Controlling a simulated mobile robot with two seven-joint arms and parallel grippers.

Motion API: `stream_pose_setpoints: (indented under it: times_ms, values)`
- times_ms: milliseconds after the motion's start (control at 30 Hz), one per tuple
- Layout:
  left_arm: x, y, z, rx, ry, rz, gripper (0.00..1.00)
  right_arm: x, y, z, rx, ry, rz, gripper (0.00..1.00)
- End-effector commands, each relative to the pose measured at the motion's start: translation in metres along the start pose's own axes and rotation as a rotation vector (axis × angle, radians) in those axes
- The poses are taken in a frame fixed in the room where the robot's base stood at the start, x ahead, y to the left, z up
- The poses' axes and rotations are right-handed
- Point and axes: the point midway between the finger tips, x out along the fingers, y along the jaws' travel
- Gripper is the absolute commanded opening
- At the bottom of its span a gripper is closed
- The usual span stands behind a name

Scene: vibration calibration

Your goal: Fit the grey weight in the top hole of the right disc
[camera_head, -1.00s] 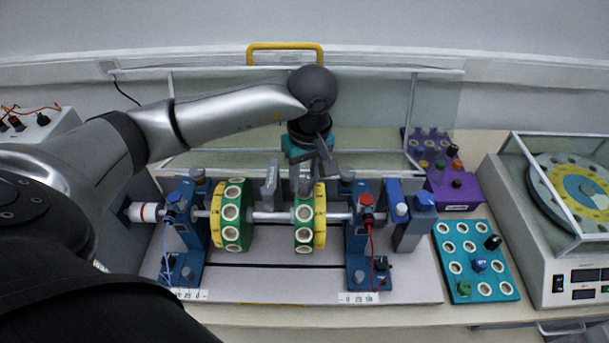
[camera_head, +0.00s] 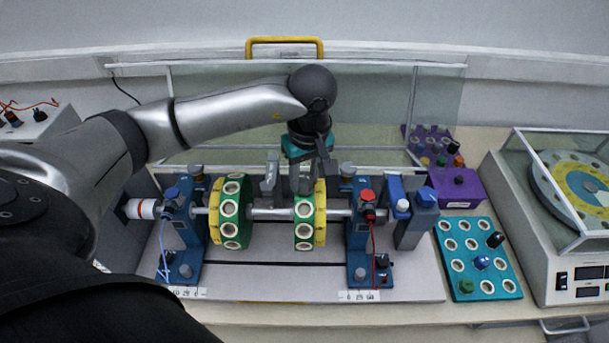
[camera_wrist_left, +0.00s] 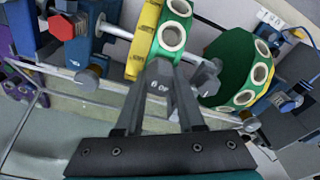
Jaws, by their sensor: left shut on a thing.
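The right disc (camera_head: 303,229) is green with a yellow face and pale-ringed holes along its rim. It sits upright on the shaft and also shows in the wrist view (camera_wrist_left: 172,37). My left gripper (camera_head: 303,182) comes down from above onto the top of this disc. In the wrist view its fingers (camera_wrist_left: 160,95) are closed around the grey weight (camera_wrist_left: 158,88), which has a marking on it. The weight is at the disc's upper rim. The fingers hide the top hole, so I cannot tell how deep the weight sits. My right gripper is out of view.
The left disc (camera_head: 230,229) shares the shaft, between two blue stands. A grey post (camera_head: 269,178) stands between the discs. A teal tray (camera_head: 480,225) with black, blue and green weights lies at the right, beside a balance machine (camera_head: 570,230). A clear guard (camera_head: 380,110) stands behind.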

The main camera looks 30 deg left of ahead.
Motion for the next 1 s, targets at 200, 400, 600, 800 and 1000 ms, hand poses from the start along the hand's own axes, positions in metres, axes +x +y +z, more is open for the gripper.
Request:
stream_pose_setpoints:
  times_ms: [200,400,600,800,1000]
  values:
    - [0.000,0.000,0.000,0.000,0.000,0.000,0.56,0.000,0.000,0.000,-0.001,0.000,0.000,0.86]
    - [0.000,0.000,0.000,0.000,0.000,0.000,0.72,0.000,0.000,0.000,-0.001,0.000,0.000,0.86]
    - [0.000,0.000,0.000,0.000,0.000,0.000,0.72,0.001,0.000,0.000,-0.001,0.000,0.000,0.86]
    - [-0.020,0.001,-0.001,0.000,0.002,0.005,0.72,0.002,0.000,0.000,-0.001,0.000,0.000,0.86]
    - [-0.065,0.002,-0.001,0.001,0.004,0.007,0.72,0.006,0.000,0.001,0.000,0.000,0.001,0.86]
